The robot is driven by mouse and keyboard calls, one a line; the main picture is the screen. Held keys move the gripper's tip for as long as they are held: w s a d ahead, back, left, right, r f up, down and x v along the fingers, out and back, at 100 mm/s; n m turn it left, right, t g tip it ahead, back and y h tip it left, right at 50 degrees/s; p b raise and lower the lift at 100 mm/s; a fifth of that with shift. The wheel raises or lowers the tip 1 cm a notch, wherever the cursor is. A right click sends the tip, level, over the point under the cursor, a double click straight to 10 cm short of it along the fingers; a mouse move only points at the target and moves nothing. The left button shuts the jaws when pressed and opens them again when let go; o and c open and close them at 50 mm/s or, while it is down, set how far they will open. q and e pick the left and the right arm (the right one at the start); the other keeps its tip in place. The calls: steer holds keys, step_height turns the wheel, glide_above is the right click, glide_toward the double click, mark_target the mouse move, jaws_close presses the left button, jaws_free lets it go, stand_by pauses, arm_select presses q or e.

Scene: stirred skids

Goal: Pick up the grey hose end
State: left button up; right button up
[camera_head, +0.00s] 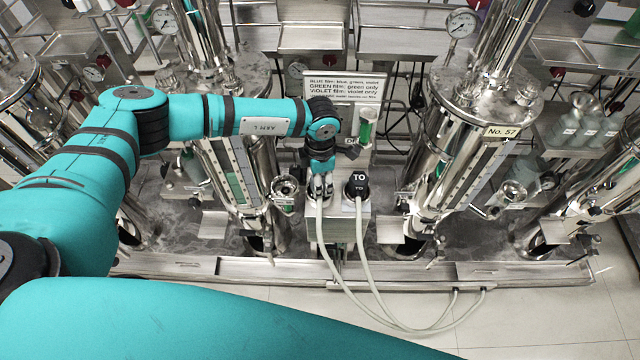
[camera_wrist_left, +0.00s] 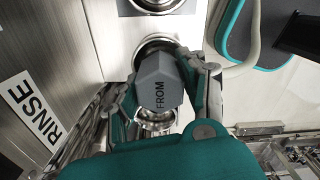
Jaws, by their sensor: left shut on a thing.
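The grey hose end (camera_wrist_left: 160,88), marked FROM, sits between the fingers of my left gripper (camera_wrist_left: 166,98) in the left wrist view. The fingers are closed on it from both sides. A round metal port (camera_wrist_left: 153,45) is right behind it; I cannot tell whether the hose end is still seated there. In the head view my left gripper (camera_head: 320,184) points down at the steel post, and the grey hose end is mostly hidden by the fingers. A black hose end (camera_head: 356,183) marked TO stands just to its right. My right gripper is not in view.
Two pale hoses (camera_head: 345,280) hang from the post to the front ledge (camera_head: 420,272). Tall steel columns stand on both sides, one marked No. 57 (camera_head: 502,131). A sign about films (camera_head: 345,88) stands behind. A RINSE label (camera_wrist_left: 33,108) shows in the wrist view.

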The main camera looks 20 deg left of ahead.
arm_select(q)
jaws_close()
steer(key=shift+r, duration=0.2)
